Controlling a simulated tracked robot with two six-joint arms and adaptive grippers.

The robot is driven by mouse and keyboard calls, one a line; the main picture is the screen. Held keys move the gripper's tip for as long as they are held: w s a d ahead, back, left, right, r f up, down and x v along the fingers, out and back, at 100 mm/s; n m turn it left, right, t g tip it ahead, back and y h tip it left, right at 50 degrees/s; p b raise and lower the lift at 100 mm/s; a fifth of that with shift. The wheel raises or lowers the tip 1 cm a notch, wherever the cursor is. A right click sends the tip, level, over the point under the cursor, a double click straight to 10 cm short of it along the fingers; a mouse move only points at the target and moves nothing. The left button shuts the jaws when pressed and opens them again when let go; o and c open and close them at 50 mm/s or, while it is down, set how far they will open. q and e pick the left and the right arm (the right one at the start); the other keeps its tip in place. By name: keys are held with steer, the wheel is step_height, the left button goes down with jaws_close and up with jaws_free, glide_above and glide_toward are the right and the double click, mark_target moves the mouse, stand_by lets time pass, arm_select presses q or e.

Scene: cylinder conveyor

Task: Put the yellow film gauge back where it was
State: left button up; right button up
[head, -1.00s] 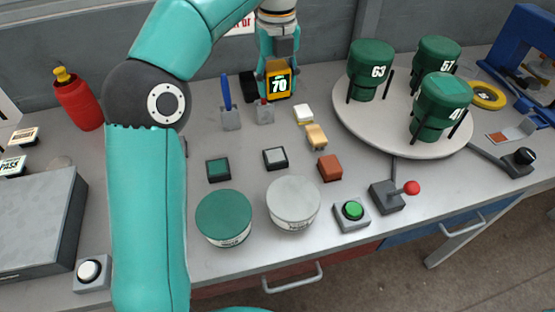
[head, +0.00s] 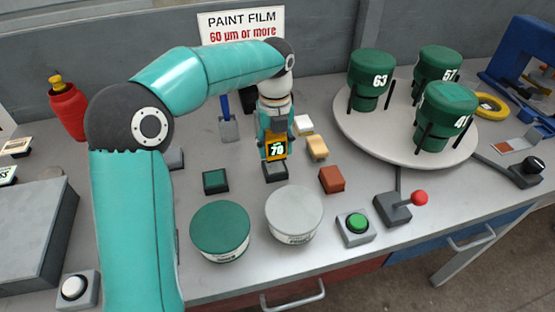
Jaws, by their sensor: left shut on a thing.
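The yellow film gauge (head: 275,154) has a dark display that reads 70. My left gripper (head: 276,140) points down from above and is shut on the gauge. The gauge is upright at the back edge of a small dark block with a grey top (head: 275,172), partly covering it. I cannot tell whether the two touch. A black object (head: 248,100) stands behind the arm by the back wall, mostly hidden. My right gripper is not in view.
A green-topped block (head: 215,181), a tan block (head: 317,147) and a red-brown block (head: 331,179) lie around the gauge. Two round cans, green (head: 220,229) and white (head: 294,212), stand in front. A turntable (head: 360,140) with green canisters stands right. A blue-handled scraper (head: 228,127) is left of the gripper.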

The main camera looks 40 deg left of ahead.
mark_target(276, 158)
arm_select(q)
steer(key=shift+f, duration=1.95)
steer(key=shift+f, duration=0.15)
steer(key=o, duration=1)
step_height(276, 158, up, 12)
steer(key=shift+r+p, duration=0.15)
steer(key=shift+p, duration=0.6)
